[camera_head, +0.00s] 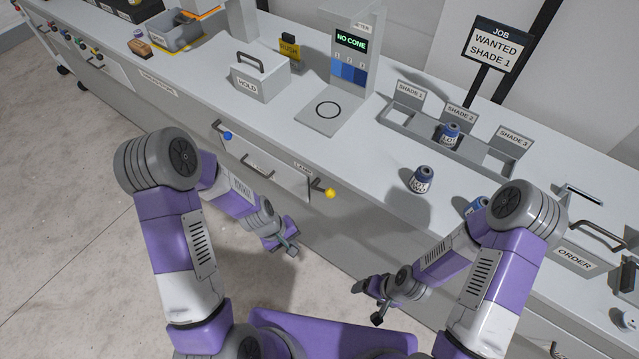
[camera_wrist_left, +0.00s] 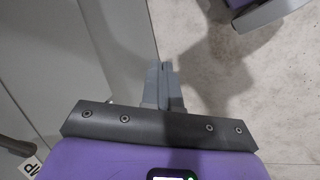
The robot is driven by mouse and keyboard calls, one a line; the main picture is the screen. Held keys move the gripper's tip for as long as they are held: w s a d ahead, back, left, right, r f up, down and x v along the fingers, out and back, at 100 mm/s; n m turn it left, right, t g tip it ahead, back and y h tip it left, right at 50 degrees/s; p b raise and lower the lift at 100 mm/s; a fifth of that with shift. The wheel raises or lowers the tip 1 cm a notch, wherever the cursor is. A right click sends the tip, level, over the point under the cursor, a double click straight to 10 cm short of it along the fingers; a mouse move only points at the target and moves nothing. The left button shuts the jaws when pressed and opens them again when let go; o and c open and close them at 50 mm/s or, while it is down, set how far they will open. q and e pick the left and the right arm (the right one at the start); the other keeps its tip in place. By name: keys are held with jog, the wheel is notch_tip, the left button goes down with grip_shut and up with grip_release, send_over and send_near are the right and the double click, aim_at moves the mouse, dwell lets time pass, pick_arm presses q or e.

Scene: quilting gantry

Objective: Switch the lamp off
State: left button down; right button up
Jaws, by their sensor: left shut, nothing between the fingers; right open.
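A lever with a yellow knob (camera_head: 330,193) sticks out from the front of the bench, beside a small label that seems to read LAMP (camera_head: 302,168). I cannot make out a separate lamp or whether it is lit. My left gripper (camera_head: 291,247) hangs in front of the bench, below and left of the yellow knob and apart from it. Its fingers are shut and empty, also in the left wrist view (camera_wrist_left: 165,66). My right gripper (camera_head: 369,302) is open and empty, low in front of the bench, below the knob.
A second lever has a blue knob (camera_head: 227,135). A drawer handle (camera_head: 258,167) lies between the levers. On the bench stand a HOLD box (camera_head: 260,78), a tester reading NO CONE (camera_head: 352,45), a loose cone (camera_head: 421,180) and a shade rack (camera_head: 405,112). Floor is clear at left.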

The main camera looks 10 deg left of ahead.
pick_arm(q)
jog(key=w+a+r+n+t+h+p, duration=0.1)
jog(key=w+r+n, duration=0.15)
jog(key=r, duration=0.45)
jog(key=w+a+r+n+h+p, duration=0.1)
jog(key=w+r+n, duration=0.1)
jog(key=w+r, duration=0.35)
jog(key=n+t+h, duration=0.1)
jog(key=n, duration=0.1)
send_near(327, 192)
jog(key=a+v, duration=0.1)
jog(key=v, duration=0.6)
jog(key=shift+d+f, duration=0.1)
jog(key=shift+f, duration=0.05)
jog(key=b+x, duration=0.3)
jog(key=x, duration=1.1)
jog(key=shift+w+d, duration=0.1)
jog(key=shift+d, duration=0.2)
jog(key=shift+d, duration=0.1)
